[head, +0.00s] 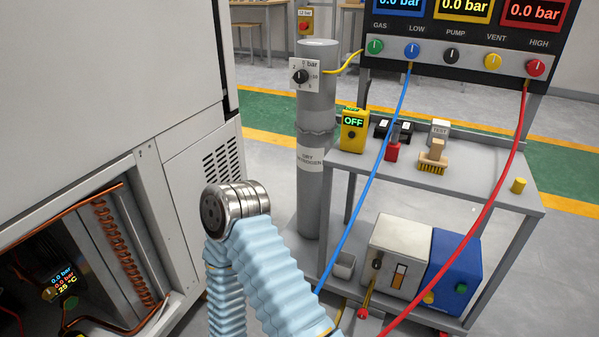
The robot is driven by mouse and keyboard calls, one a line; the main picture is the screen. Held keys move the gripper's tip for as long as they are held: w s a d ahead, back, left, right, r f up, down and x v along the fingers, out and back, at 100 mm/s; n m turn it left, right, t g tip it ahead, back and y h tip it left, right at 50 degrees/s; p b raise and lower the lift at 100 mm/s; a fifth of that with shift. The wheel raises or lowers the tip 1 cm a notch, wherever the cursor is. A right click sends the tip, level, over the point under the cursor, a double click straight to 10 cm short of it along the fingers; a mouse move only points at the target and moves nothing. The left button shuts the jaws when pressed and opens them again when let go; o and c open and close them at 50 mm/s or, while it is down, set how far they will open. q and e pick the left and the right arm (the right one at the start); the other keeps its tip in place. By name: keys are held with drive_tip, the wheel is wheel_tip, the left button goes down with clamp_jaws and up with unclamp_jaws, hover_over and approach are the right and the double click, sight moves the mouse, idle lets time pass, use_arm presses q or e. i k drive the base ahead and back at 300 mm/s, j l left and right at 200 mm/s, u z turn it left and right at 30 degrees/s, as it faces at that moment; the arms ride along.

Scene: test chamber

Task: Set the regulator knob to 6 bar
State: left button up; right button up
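The regulator knob (300,77) is a small black knob on a white dial plate (313,66) marked in bar. The plate is on the upper front of a grey cylinder (318,110) labelled dry nitrogen. The knob is uncovered, but its pointer is too small to read. A yellow hose (346,63) leaves the plate's right side toward the gauge panel. One of my arms, in a light blue sleeve, bends at a metal joint below and left of the knob, well apart from it. Neither of my grippers is in view.
A cart (469,197) right of the cylinder bears a yellow device (354,131) reading OFF, a brush (433,157) and small parts. Blue (378,150) and red (497,185) hoses hang from the gauge panel (460,50). A large grey cabinet (110,80) stands left.

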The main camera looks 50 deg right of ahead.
sight(301, 76)
drive_tip(key=z, duration=2.5)
